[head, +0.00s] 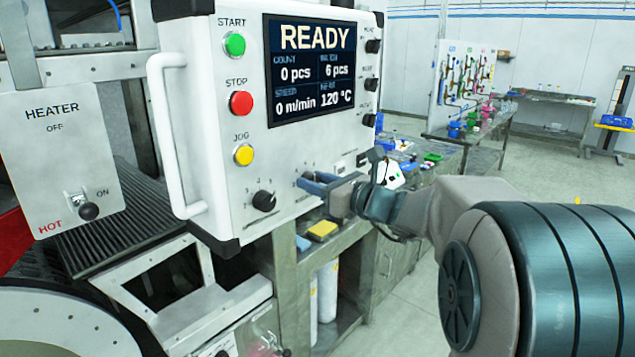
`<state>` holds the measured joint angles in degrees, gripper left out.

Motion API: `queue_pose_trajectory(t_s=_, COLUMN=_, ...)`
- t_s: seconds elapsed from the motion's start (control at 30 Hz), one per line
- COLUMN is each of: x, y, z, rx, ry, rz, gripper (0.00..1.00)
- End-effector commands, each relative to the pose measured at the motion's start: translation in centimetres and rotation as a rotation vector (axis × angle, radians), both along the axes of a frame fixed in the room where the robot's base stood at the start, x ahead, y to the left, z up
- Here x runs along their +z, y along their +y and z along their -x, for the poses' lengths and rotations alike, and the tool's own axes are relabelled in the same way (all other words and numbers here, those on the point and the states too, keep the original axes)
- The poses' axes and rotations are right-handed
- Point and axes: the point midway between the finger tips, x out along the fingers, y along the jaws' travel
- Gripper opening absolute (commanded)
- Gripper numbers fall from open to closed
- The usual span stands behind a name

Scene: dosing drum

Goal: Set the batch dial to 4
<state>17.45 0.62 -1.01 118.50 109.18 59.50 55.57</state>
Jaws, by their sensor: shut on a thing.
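The white control panel (215,130) fills the upper middle of the head view. Its screen (310,68) reads READY, with 0 pcs at left and 6 pcs at upper right; the small labels are blurred. A black dial (264,200) with numbers around it is in plain view at the panel's lower edge. My gripper (305,182) reaches in from the right, to the right of that dial. Its blue fingers are shut on what seems to be the batch dial at the panel's lower right. The fingers hide that dial and its pointer, so its setting cannot be read.
Green START (234,44), red STOP (241,103) and yellow JOG (244,154) buttons sit on the panel's left. A white handle (170,135) stands out there. A heater box (60,150) is at far left. Several black knobs line the panel's right side. A workbench lies behind my arm.

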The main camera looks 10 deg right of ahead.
Motion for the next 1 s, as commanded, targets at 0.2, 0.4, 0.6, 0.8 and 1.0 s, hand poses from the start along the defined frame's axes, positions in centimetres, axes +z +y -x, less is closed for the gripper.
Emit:
queue_pose_trajectory(t_s=0.2, x=-0.31, y=0.00, z=0.01, rx=0.000, ry=-0.024, rz=0.032, gripper=0.12)
queue_pose_trajectory(t_s=0.4, x=-0.61, y=0.05, z=0.08, rx=0.000, ry=-0.091, rz=0.120, gripper=0.12)
queue_pose_trajectory(t_s=0.6, x=-0.80, y=0.11, z=0.12, rx=0.000, ry=-0.188, rz=0.252, gripper=0.12)
queue_pose_trajectory(t_s=0.8, x=-0.79, y=0.13, z=0.13, rx=-0.001, ry=-0.286, rz=0.390, gripper=0.12)
queue_pose_trajectory(t_s=1.0, x=-0.66, y=0.19, z=0.16, rx=0.000, ry=-0.368, rz=0.505, gripper=0.12)
